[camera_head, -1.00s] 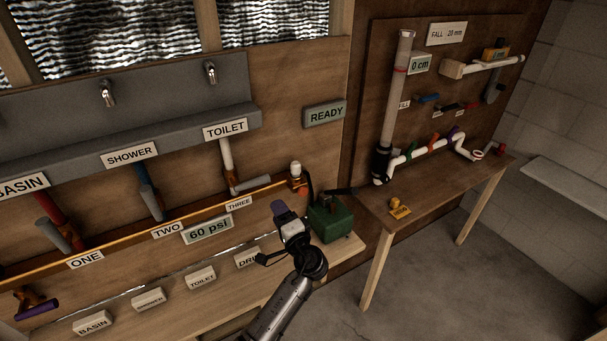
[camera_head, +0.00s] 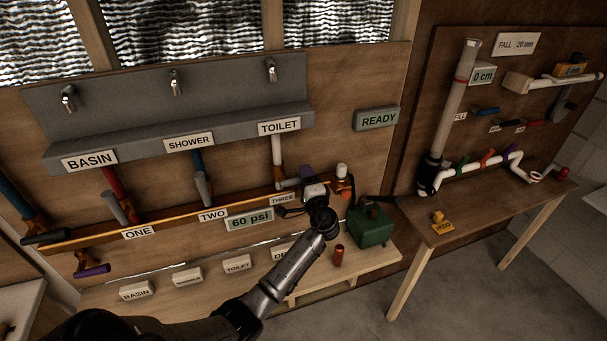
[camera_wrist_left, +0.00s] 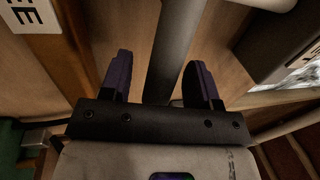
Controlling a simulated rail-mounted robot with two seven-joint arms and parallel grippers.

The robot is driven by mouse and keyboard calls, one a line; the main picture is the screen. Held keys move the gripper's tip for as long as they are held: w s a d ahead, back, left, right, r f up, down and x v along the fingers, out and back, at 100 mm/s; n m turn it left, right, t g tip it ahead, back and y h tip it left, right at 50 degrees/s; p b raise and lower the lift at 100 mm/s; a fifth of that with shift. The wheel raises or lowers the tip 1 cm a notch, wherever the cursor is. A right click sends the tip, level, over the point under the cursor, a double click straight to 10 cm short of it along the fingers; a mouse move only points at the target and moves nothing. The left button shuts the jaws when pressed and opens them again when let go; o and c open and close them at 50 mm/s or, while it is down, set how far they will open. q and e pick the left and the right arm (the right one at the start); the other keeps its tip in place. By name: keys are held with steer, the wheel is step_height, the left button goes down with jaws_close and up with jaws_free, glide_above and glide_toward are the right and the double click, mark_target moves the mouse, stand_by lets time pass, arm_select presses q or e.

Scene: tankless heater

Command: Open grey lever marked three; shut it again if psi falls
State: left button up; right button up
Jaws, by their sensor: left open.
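The label THREE (camera_head: 283,199) is on the orange rail below the white toilet pipe (camera_head: 278,152). The grey lever (camera_wrist_left: 175,45) above it shows in the left wrist view as a dark grey bar between my purple fingers. My left gripper (camera_head: 306,176) is open around that bar, with a visible gap on each side. In the head view the gripper partly hides the lever. The pressure display (camera_head: 250,219) reads 60 psi. My right gripper is not in view.
Levers at TWO (camera_head: 204,189) and ONE (camera_head: 124,208) stand to the left. A green box (camera_head: 371,228) and a brown-red cylinder (camera_head: 339,256) are close at the right on the bench. The sign READY (camera_head: 377,119) is above.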

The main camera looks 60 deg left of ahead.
arm_select(q)
steer(key=shift+w+a+r, duration=0.15)
steer(key=shift+a, duration=0.55)
steer(key=shift+c, duration=0.3)
jaws_close()
